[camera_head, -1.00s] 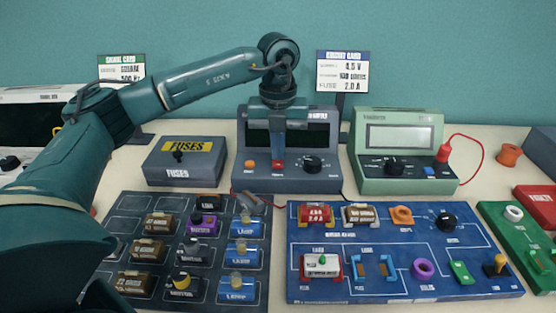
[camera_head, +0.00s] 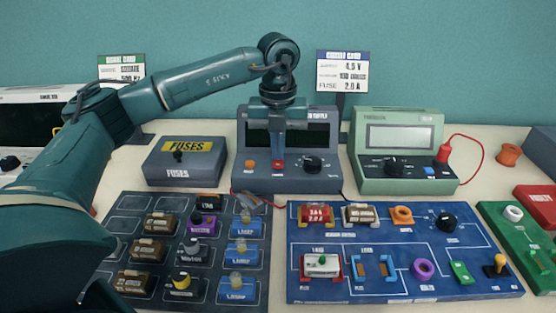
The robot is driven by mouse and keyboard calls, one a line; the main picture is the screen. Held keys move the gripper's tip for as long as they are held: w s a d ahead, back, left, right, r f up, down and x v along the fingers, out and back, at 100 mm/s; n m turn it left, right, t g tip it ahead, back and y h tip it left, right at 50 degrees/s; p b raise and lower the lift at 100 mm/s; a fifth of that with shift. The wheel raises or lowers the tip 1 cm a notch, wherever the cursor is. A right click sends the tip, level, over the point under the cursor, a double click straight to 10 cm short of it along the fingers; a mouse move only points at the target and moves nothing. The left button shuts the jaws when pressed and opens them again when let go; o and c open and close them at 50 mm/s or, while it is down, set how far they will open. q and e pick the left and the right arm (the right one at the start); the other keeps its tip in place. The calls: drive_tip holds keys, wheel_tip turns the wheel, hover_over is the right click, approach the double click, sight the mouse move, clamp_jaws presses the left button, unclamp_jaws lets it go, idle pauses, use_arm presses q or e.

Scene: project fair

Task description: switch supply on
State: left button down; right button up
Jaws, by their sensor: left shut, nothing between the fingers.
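The power supply (camera_head: 321,140) is a grey-blue box at the back middle, with a dark display, an orange button (camera_head: 250,165), a red part (camera_head: 278,164) and a black knob (camera_head: 312,163) on its sloped front. My left gripper (camera_head: 278,158) is shut and empty, pointing down in front of the supply at the red part. It covers the middle of the display; I cannot tell whether it touches the red part. The display looks dark where it shows. My right gripper is not in view.
A grey fuse box (camera_head: 184,162) stands left of the supply, a green meter (camera_head: 399,180) with a red lead right of it. In front lie a dark parts board (camera_head: 118,208) and a blue circuit board (camera_head: 340,290). Two cards stand behind.

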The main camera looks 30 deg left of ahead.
sight(278, 164)
use_arm(q)
drive_tip(key=shift+f+b, duration=0.55)
drive_tip(key=shift+f, duration=0.4)
idle(0.5)
drive_tip(key=shift+r, duration=0.1)
drive_tip(key=shift+r+p, duration=2.75)
drive_tip(key=shift+r, duration=0.7)
